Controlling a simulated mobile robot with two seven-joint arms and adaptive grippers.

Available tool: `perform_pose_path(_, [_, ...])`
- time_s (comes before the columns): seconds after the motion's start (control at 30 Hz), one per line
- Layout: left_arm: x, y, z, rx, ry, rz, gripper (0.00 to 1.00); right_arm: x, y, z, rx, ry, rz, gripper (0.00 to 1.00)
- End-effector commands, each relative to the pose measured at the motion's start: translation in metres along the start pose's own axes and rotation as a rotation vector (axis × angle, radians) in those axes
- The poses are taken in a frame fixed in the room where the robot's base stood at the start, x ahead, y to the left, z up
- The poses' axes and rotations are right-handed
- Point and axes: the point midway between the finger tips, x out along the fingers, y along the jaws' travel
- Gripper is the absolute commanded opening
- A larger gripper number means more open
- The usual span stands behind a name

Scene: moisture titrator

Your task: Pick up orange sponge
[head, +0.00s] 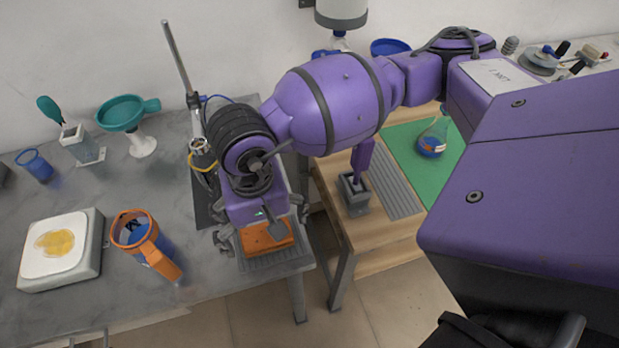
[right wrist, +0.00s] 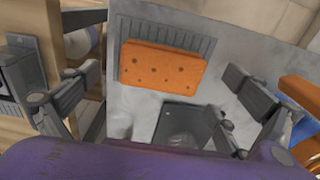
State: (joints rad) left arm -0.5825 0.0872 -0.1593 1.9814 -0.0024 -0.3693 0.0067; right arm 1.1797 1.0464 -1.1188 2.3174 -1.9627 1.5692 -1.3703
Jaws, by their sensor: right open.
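The orange sponge (head: 266,237) lies on a grey ribbed mat (head: 277,258) at the front right corner of the grey table. In the right wrist view the sponge (right wrist: 161,66) shows whole, flat on the mat, with dark spots on its face. My right gripper (head: 262,243) is over the sponge in the head view and hides part of it. In the right wrist view its open fingers (right wrist: 160,82) stand apart on either side of the sponge, with nothing between them. The height gap cannot be told. My left gripper is not in view.
An orange-rimmed blue jug (head: 137,236) and a white-topped scale (head: 62,250) stand left of the sponge. A stand with a metal rod (head: 181,62) rises behind. The wooden table (head: 340,215) is across a gap to the right.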

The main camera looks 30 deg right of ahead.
Motion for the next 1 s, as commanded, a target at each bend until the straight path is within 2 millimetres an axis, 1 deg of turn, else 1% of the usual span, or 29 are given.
perform_pose_path(0.03, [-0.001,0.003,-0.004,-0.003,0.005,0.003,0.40,0.007,0.000,0.002,0.001,-0.002,0.001,1.00])
perform_pose_path(0.1, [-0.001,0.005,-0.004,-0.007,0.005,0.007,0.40,0.017,0.000,0.001,0.003,-0.004,0.001,1.00])
perform_pose_path(0.2, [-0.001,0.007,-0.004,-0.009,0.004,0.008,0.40,0.024,0.000,0.002,0.001,-0.003,-0.001,1.00])
perform_pose_path(0.43, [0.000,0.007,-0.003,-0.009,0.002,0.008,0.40,0.025,-0.001,0.001,0.001,-0.002,-0.001,1.00])
perform_pose_path(0.47, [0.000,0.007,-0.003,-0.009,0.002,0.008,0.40,0.025,-0.001,0.001,0.001,-0.002,-0.001,0.97])
perform_pose_path(0.73, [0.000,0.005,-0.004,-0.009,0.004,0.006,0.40,0.025,-0.001,0.001,0.001,0.000,-0.002,0.62])
perform_pose_path(0.77, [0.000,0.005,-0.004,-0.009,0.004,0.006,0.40,0.024,-0.001,0.000,0.001,0.000,-0.002,0.60])
perform_pose_path(1.0, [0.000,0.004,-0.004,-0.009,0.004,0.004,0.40,0.024,-0.001,0.000,0.001,0.001,-0.002,0.60])
